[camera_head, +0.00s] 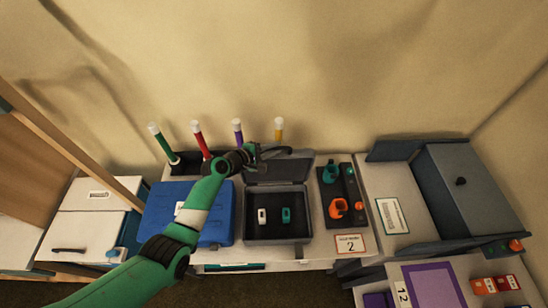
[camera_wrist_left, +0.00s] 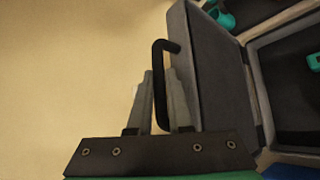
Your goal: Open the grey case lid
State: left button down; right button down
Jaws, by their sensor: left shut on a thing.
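The grey case (camera_head: 262,232) stands on the white counter with its lid (camera_head: 285,170) swung up at the back, so the case is open. The lid and its dark handle (camera_wrist_left: 159,60) fill the middle of the left wrist view. My left gripper (camera_head: 270,152) is at the lid's upper edge. In the left wrist view its two fingers (camera_wrist_left: 161,85) are closed around the handle. Inside the case lie a small white item (camera_head: 262,216) and a small teal item (camera_head: 286,215). My right gripper is not in view.
A blue case (camera_head: 160,215) stands left of the grey case, partly behind my left arm. A dark tray with orange (camera_head: 337,207) and teal tools is on the right. Capped upright sticks, one of them red (camera_head: 200,138), stand behind. A grey cabinet (camera_head: 475,185) is far right.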

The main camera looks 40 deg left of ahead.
pick_arm(q)
jog(key=shift+w+a, duration=0.1)
dwell(0.3)
jog(key=c, duration=0.8)
grip_release()
jog(key=shift+c, duration=0.2)
jog(key=shift+f, duration=0.1)
jog(key=shift+s+r+p, duration=0.25)
jog(key=shift+s+p, duration=0.1)
jog(key=shift+s, duration=0.1)
jog(key=p+v, duration=0.5)
jog(key=v, duration=0.5)
jog(key=shift+s+a+r, duration=0.2)
